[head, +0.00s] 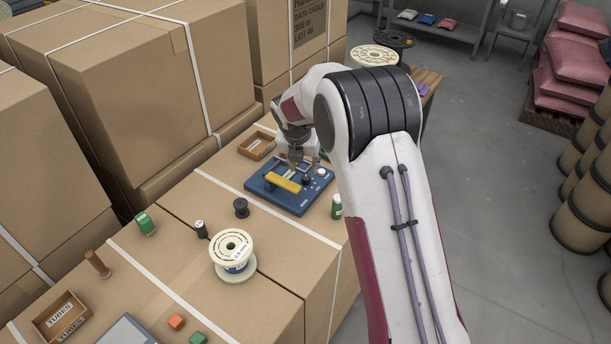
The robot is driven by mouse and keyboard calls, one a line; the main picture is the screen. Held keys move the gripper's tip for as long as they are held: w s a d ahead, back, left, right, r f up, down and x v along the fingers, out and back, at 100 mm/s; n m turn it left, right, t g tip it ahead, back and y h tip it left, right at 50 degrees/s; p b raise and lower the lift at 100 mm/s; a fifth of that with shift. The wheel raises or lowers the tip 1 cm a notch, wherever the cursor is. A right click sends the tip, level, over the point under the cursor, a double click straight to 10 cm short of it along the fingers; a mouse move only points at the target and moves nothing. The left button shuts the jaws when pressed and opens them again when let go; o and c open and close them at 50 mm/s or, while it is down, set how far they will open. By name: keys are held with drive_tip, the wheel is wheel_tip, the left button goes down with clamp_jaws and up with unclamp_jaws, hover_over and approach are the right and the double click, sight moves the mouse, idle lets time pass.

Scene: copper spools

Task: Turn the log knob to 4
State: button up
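A blue panel (262,190) lies on the cardboard boxes near the middle of the head view. It carries a yellow bar (284,182), a small dark knob (307,180) and a pale round part (321,172). I cannot read any label or number on the panel, so I cannot tell the knob's setting or whether it is the log knob. My gripper (302,163) is over the far part of the panel, just behind the dark knob. It is small and partly hidden by my arm. I cannot tell whether its fingers are apart or touch anything.
A small open wooden box (257,147) sits behind the panel. A green-and-white bottle (337,207) stands at its right. A black spool (241,207) and a large cream spool (233,255) stand in front. Tall cartons (120,80) block the left.

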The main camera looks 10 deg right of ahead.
sight(306, 177)
drive_tip(key=shift+f, duration=0.1)
idle(0.3)
drive_tip(key=shift+x, duration=3.8)
clamp_jaws()
